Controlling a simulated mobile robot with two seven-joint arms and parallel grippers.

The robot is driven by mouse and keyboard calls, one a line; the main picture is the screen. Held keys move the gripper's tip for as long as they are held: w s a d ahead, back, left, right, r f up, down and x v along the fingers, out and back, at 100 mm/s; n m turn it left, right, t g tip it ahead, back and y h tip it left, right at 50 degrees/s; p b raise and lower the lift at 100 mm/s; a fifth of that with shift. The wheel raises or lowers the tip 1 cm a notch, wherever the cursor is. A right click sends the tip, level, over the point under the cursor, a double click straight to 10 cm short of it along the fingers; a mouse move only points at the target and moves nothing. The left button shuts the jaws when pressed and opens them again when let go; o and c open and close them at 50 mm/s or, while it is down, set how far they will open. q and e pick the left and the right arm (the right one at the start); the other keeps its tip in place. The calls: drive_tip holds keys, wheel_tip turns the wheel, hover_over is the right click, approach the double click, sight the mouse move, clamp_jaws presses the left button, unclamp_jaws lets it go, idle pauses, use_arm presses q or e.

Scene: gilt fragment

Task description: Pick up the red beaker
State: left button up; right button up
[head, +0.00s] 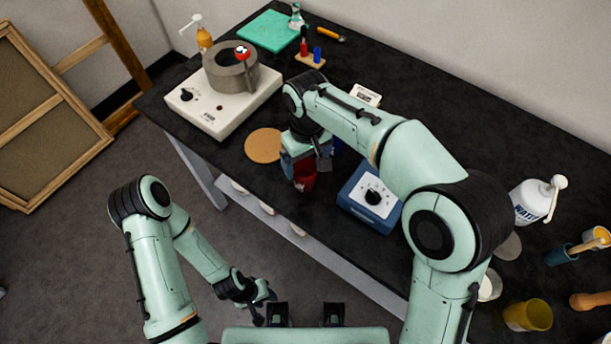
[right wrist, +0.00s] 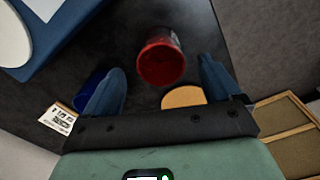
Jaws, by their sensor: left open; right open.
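The red beaker (head: 305,176) stands on the black table near its front edge, partly hidden by my right gripper in the head view. In the right wrist view the red beaker (right wrist: 161,62) shows whole, lying ahead of and between the two blue fingers. My right gripper (head: 306,160) is open and just above or beside the beaker; I cannot tell whether it touches. The fingers also show in the right wrist view (right wrist: 160,88), with nothing between their tips. My left gripper (head: 262,300) is open and empty, low in front of the table.
A blue device with a dial (head: 369,195) stands right of the beaker. A round cork mat (head: 264,146) lies to its left. A white hotplate (head: 222,102) carries a grey ring-shaped vessel (head: 229,76). A blue beaker (right wrist: 90,88) is partly hidden behind a finger.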

drive_tip(key=shift+f, duration=1.45)
drive_tip(key=c, duration=1.5)
drive_tip(key=shift+r, duration=0.2)
